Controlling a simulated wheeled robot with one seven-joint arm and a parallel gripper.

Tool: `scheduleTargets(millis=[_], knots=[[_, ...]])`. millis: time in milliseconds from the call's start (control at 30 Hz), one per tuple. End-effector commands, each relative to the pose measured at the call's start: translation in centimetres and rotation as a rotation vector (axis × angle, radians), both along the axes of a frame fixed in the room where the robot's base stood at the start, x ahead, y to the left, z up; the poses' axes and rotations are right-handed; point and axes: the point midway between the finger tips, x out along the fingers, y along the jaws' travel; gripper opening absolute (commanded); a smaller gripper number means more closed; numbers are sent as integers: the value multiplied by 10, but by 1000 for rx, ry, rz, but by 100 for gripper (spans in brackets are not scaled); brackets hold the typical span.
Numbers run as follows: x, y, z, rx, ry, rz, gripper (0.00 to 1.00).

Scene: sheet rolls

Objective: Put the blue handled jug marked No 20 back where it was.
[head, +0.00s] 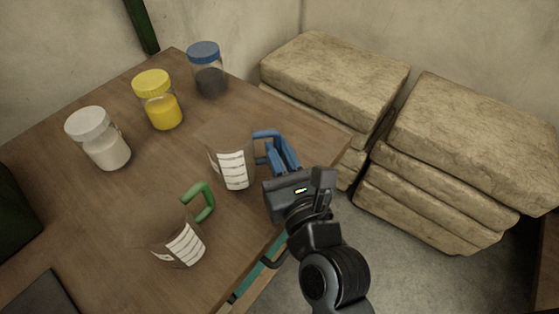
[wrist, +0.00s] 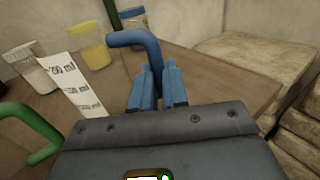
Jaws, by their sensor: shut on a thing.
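The blue handled jug (head: 232,168) is clear with a white measuring label, over the right part of the wooden table. I cannot make out a No 20 mark. Its blue handle (head: 266,134) points right, towards my gripper (head: 281,155). In the wrist view the handle (wrist: 138,39) runs down between the two blue fingers of my gripper (wrist: 156,88), which are shut on it. The jug looks upright; whether its base touches the table is unclear. A similar clear jug with a green handle (head: 203,200) stands nearer the front edge.
Three jars stand along the back of the table (head: 70,225): white-lidded (head: 104,140), yellow-lidded (head: 158,100) and blue-lidded with dark contents (head: 207,70). Stacked stone-like slabs (head: 335,75) stand beyond the right edge. A dark flat thing (head: 45,293) lies at the front left. Bare wood lies between jars and jugs.

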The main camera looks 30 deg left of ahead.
Motion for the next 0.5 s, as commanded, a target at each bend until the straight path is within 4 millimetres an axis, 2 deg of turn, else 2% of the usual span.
scheduleTargets(millis=[33,100,467,500], knots=[[-1,1,-13,0,2,2,0],[0,0,-19,1,0,1,0],[0,0,-20,1,0,0,0],[0,0,-21,1,1,0,15]])
